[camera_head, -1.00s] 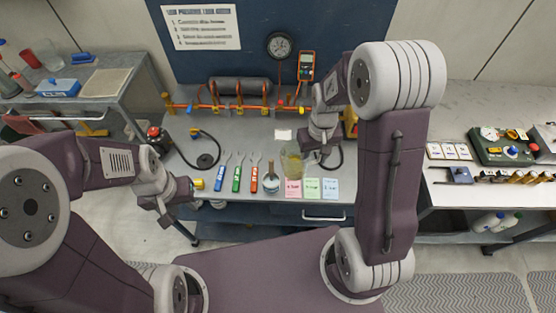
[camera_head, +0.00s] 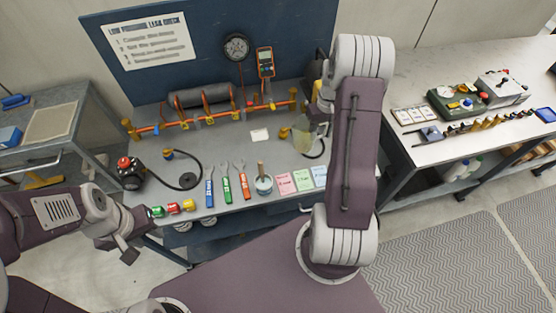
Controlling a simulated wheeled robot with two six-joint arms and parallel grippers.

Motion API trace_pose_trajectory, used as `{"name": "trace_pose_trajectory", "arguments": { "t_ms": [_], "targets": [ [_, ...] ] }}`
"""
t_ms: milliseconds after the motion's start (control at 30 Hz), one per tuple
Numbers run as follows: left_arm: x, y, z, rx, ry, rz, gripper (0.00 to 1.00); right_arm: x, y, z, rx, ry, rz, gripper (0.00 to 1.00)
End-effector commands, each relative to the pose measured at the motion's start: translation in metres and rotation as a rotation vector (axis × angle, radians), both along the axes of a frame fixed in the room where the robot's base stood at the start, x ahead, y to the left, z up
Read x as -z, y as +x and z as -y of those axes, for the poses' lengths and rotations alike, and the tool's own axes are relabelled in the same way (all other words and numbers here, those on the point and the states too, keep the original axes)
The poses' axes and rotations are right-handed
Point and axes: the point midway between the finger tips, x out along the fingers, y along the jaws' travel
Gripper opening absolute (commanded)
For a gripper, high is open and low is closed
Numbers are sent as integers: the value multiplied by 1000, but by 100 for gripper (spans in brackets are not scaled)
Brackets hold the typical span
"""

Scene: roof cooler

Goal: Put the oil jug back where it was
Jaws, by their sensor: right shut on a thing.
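The oil jug (camera_head: 308,136) is a see-through, pale yellowish vessel over the right back part of the middle bench. My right gripper (camera_head: 324,127) is at the jug's right side, shut on it and partly hidden by its own arm. I cannot tell whether the jug's base touches the bench. My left gripper (camera_head: 128,251) hangs low at the left, in front of the bench and away from the jug. Its fingers are too small and dark to read.
The bench holds a pipe rig (camera_head: 205,112), a coiled black hose (camera_head: 188,180), several wrenches (camera_head: 227,186), a pot with a brush (camera_head: 263,184) and coloured cards (camera_head: 303,180). A yellow fitting (camera_head: 284,133) stands left of the jug. A side bench (camera_head: 450,65) stands at the right.

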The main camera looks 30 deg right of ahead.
Motion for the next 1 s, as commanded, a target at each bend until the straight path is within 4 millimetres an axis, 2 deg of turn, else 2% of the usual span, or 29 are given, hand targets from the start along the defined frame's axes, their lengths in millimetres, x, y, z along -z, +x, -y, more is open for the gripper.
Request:
{"name": "trace_pose_trajectory", "arguments": {
  "t_ms": [33, 133, 233, 367, 467, 800, 1000],
  "targets": [
    [1, 0, 0, 0, 0, 0, 36, 4, -4, 11, 18, 0, 0, 0],
    [2, 0, 0, 0, 0, 0, 36, 7, -9, 26, 41, 0, 1, 0],
    [2, 0, 0, 0, 0, 0, 36, 9, -12, 34, 51, -1, 1, 0],
    [1, 0, 0, 0, 0, 0, 36, 9, -11, 33, 51, -1, 1, 0],
    [-1, 0, 0, 0, 0, 0, 36, 14, -6, 25, 48, 0, -1, 0],
    [-18, 0, 0, 0, 0, 0, 36, 57, 34, -36, 45, 1, -3, 0],
    [-23, 0, 0, 0, 0, 0, 36, 76, 51, -61, 50, -1, 1, 0]
  ]
}}
